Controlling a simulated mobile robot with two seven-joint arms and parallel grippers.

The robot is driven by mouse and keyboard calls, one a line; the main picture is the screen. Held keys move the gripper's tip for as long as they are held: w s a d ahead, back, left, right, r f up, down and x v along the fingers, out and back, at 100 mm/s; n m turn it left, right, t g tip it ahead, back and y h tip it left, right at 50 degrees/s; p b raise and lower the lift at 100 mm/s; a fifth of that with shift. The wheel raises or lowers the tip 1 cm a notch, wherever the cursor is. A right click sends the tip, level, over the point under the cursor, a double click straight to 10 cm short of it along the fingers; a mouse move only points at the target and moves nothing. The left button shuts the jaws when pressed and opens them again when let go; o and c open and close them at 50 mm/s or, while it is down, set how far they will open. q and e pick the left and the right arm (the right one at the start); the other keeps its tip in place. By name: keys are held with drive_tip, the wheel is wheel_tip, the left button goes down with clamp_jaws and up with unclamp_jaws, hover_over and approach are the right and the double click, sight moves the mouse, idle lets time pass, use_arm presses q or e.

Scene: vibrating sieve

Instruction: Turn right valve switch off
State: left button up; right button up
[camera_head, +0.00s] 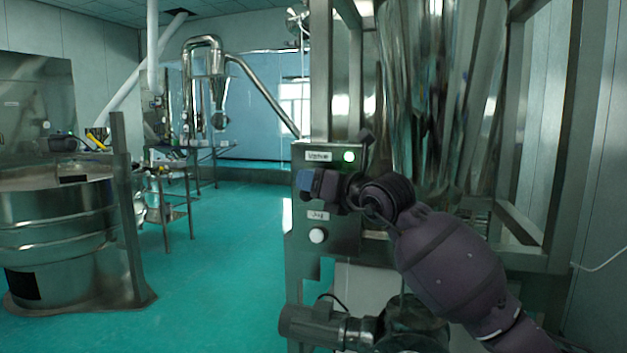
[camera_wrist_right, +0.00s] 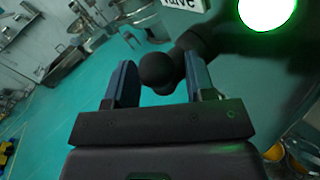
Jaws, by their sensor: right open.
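A steel control box (camera_head: 325,255) stands in the middle of the head view. It carries a "Valve" label (camera_head: 318,156) and a lit green light (camera_head: 349,156). My right gripper (camera_head: 308,183) is in front of the box, below that label, and hides part of its face. In the right wrist view, a dark switch handle with a rounded end (camera_wrist_right: 157,70) shows between the two open blue-tipped fingers. I cannot tell whether either finger touches it. The green light (camera_wrist_right: 268,10) glows at the upper right there. My left gripper is not in view.
A "Jog" label (camera_head: 318,215) and a white button (camera_head: 317,235) sit below my gripper. A motor (camera_head: 325,324) juts out under the box. A round sieve machine (camera_head: 55,225) stands at left. The green floor (camera_head: 220,265) between is clear.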

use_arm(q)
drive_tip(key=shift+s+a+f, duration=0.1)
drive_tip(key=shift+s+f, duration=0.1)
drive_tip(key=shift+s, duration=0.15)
use_arm(e)
drive_tip(key=shift+w+a, duration=0.3)
